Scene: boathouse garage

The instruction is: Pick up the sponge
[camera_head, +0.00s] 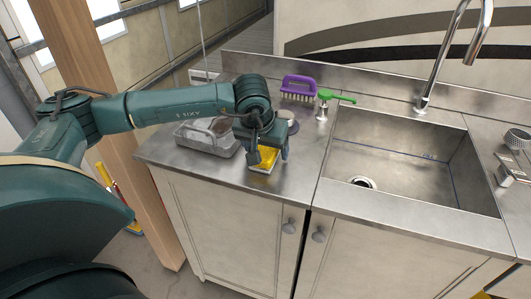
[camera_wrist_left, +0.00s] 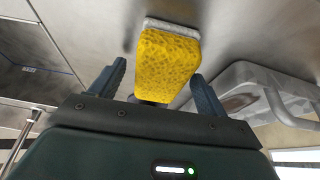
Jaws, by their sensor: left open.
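The yellow sponge (camera_head: 263,158) with a pale layer along one side lies on the metal counter, left of the sink. My left gripper (camera_head: 267,157) is right above it, pointing down, and partly hides it. In the left wrist view the sponge (camera_wrist_left: 168,62) sits between the two fingers of my left gripper (camera_wrist_left: 155,88). The fingers are open, with a gap visible on each side of the sponge. My right gripper is not in view.
A grey caddy (camera_head: 207,137) stands left of the sponge. The sink (camera_head: 400,150) with a tall faucet (camera_head: 424,98) is on the right. Bare counter lies in front.

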